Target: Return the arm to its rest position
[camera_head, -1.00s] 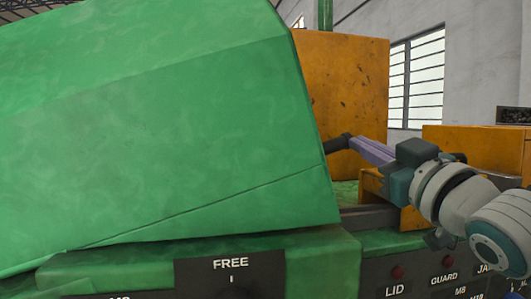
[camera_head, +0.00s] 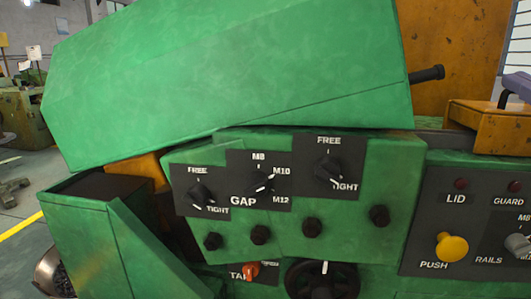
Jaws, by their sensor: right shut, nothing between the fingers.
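My right gripper (camera_head: 518,86) shows only as a purple-grey piece at the right edge, above the orange block; the rest of it and its arm are cut off by the frame. It is shut and empty, well to the right of the black handle bar (camera_head: 428,74) on the green cover and apart from it. My left gripper is not in view.
The large green cover (camera_head: 240,75) stands tilted over the green control panel (camera_head: 395,170) with several black knobs. A yellow push button (camera_head: 451,247) and an orange block (camera_head: 490,125) are at right. A green bin (camera_head: 85,215) is at lower left, with open floor beyond.

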